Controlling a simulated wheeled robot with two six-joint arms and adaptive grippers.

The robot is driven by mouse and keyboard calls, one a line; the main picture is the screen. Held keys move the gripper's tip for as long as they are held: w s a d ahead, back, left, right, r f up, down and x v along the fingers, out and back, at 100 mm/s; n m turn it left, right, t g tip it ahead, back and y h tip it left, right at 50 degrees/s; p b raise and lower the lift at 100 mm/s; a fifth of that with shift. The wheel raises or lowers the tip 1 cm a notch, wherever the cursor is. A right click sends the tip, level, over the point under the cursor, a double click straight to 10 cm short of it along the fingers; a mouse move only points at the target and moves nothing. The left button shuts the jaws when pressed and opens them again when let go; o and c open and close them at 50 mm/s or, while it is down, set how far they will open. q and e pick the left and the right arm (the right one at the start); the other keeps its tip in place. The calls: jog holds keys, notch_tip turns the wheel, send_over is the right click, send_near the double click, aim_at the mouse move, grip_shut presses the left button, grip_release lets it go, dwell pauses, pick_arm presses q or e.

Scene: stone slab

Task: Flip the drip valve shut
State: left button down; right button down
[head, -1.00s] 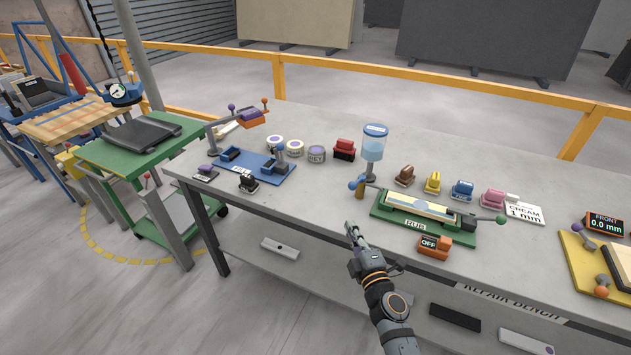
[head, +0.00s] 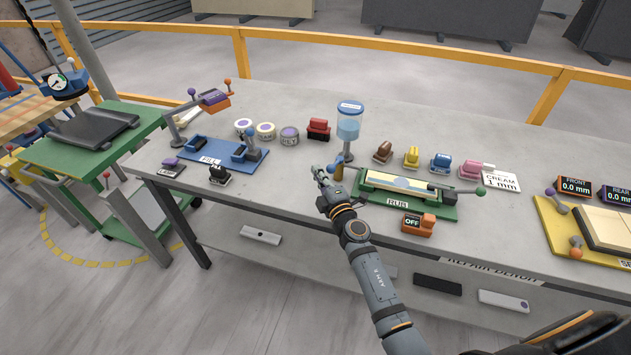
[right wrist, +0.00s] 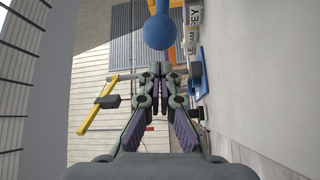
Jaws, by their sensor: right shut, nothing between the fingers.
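The drip valve has a blue ball-ended lever (head: 331,168) at the brass spout under a clear bottle of blue liquid (head: 348,128). The bottle stands on a post behind the green RUB tray (head: 440,211). My right gripper (head: 320,176) is shut and empty, just left of and in front of the lever. In the right wrist view, the blue ball (right wrist: 158,31) shows large just beyond the shut fingertips (right wrist: 163,76). I cannot tell whether they touch. My left gripper is not in view.
An orange OFF switch (head: 418,224) sits in front of the tray. A blue FILL stand (head: 208,152) and several round tins (head: 290,136) are to the left. Coloured blocks (head: 411,157) line up behind the tray.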

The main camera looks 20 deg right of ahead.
jog(key=shift+s+d+f, duration=0.1)
jog(key=shift+s+d, duration=0.05)
jog(key=shift+d, duration=0.7)
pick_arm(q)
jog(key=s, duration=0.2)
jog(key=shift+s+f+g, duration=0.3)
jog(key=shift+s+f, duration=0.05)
pick_arm(e)
jog(key=shift+s, duration=0.1)
jog(key=shift+d, duration=0.1)
jog(key=shift+s+d+n+y, duration=0.25)
jog(key=shift+n+y, duration=0.15)
jog(key=shift+y, duration=0.15)
jog(key=shift+s+d+n+y, duration=0.2)
jog(key=shift+n+y, duration=0.2)
jog(key=shift+y, duration=0.15)
jog(key=shift+s+d+n+g+y, duration=0.2)
jog(key=shift+d+n+y, duration=0.1)
jog(key=shift+y, duration=0.3)
jog(key=shift+s+d+n+g+y, duration=0.1)
jog(key=shift+d+n+g+y, duration=0.15)
jog(key=shift+y, duration=0.35)
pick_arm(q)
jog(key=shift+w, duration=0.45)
pick_arm(e)
jog(key=shift+a, duration=0.15)
